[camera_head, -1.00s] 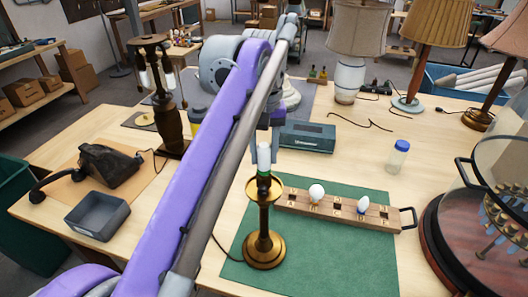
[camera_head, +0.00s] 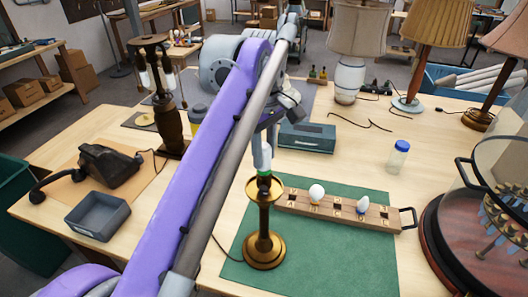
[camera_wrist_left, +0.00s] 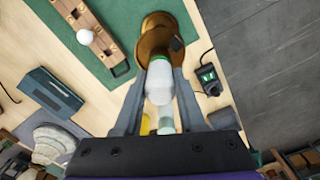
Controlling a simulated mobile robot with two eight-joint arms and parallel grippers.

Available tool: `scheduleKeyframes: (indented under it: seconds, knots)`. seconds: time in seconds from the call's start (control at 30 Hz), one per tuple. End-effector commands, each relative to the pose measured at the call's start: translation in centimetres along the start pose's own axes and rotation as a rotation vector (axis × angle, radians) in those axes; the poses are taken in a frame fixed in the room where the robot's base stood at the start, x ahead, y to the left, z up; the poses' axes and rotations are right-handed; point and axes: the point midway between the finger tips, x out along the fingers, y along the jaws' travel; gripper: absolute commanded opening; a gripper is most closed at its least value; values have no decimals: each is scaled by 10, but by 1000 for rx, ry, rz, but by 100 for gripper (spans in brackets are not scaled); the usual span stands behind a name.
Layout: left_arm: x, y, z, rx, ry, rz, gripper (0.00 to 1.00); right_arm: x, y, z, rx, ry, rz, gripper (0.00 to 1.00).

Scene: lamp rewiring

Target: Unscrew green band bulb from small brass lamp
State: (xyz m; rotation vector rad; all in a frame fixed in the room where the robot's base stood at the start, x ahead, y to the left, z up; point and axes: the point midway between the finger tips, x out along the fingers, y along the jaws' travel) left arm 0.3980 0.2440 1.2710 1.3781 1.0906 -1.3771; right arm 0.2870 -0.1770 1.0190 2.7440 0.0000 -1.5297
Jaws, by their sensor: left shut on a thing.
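The small brass lamp (camera_head: 264,222) stands upright on the green mat (camera_head: 320,255). The bulb with the green band (camera_head: 265,160) sits upright at the lamp's top; whether its thread is still in the socket cannot be told. My left gripper (camera_head: 264,150) comes down from above and is shut on the bulb. In the left wrist view, the fingers (camera_wrist_left: 161,82) lie on both sides of the white bulb (camera_wrist_left: 158,88), its green band facing the brass lamp (camera_wrist_left: 153,40). My right gripper is not in view.
A wooden bulb rack (camera_head: 338,209) with two bulbs lies right of the lamp. A teal box (camera_head: 307,138) stands behind, and a blue-capped jar (camera_head: 398,158) at right. A glass-domed case (camera_head: 490,200) fills the right edge. A grey tray (camera_head: 97,216) and black telephone-like object (camera_head: 108,165) are at left.

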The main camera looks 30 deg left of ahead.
Motion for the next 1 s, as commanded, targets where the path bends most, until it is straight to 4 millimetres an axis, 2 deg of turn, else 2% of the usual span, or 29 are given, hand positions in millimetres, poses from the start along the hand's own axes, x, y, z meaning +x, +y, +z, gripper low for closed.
scheduleKeyframes:
  seconds: [0.3,0.4,0.8,1.0]
  knots:
    - [0,0,0,-478,0,0,0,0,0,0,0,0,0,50]
    - [0,0,0,-573,0,0,0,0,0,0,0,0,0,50]
    - [-1,0,0,-633,0,0,0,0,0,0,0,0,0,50]
    - [-1,0,0,-893,0,0,0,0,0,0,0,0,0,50]
